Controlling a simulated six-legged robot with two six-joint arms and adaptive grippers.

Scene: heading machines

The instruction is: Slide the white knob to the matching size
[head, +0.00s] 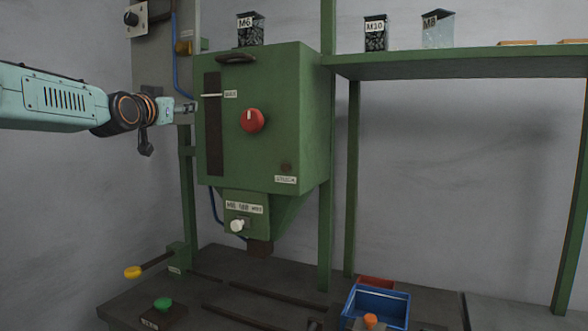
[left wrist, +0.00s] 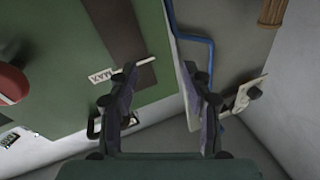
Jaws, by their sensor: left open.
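The white knob (head: 238,225) sits low on the front of the green machine (head: 285,125), on its lower housing. A label strip (head: 244,208) with several size marks is just above the knob; its print is too small to read surely. My left gripper (head: 188,107) is at the machine's upper left edge, well above and left of the knob. In the left wrist view the left gripper (left wrist: 163,108) is open, with nothing held between its fingers. The knob does not show in that view. My right gripper is not in view.
A red dial (head: 252,120) and a dark slot (head: 212,125) with a MAX label are on the machine's front. Jars marked M6 (head: 250,32), M10 (head: 375,35) and M8 (head: 438,32) stand above. A yellow-tipped lever (head: 134,272), green button (head: 163,304) and blue bin (head: 378,292) are below.

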